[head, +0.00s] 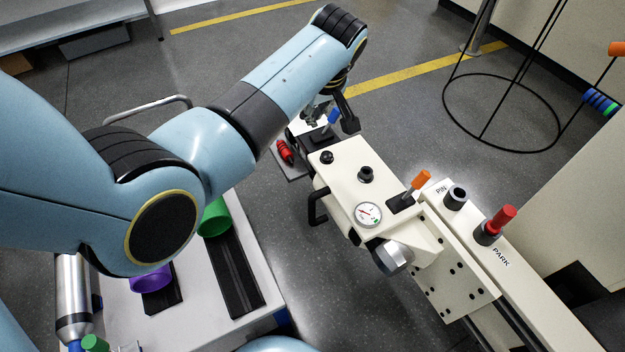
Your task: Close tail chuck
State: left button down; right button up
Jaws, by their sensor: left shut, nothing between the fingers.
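A cream machine unit (350,180) sits in the middle, with a dial gauge (368,213) and black knobs on top. A silver cylindrical chuck (394,258) sticks out of its near end. An orange-tipped lever (421,181) stands in a black slot on top. A blue-tipped lever (333,116) stands at the unit's far end. My left gripper (348,122) is shut and empty beside the blue lever, partly hidden by my own wrist. I cannot tell whether it touches the lever. My right gripper is not in view.
A red-knobbed pin (501,219) stands in the PARK hole of the cream rail, beside the PIN hole (455,197). A white bench (250,262) at lower left holds green (214,218) and purple (151,279) rings. A black wire stand (505,112) is at upper right.

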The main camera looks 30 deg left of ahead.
pick_arm(q)
notch_tip(320, 180, down, 21)
jog(key=s+b, duration=0.1)
jog(key=b, duration=1.2)
jog(key=shift+s+d+r+g, duration=0.15)
jog(key=shift+s+g, duration=0.1)
jog(key=shift+g, duration=0.05)
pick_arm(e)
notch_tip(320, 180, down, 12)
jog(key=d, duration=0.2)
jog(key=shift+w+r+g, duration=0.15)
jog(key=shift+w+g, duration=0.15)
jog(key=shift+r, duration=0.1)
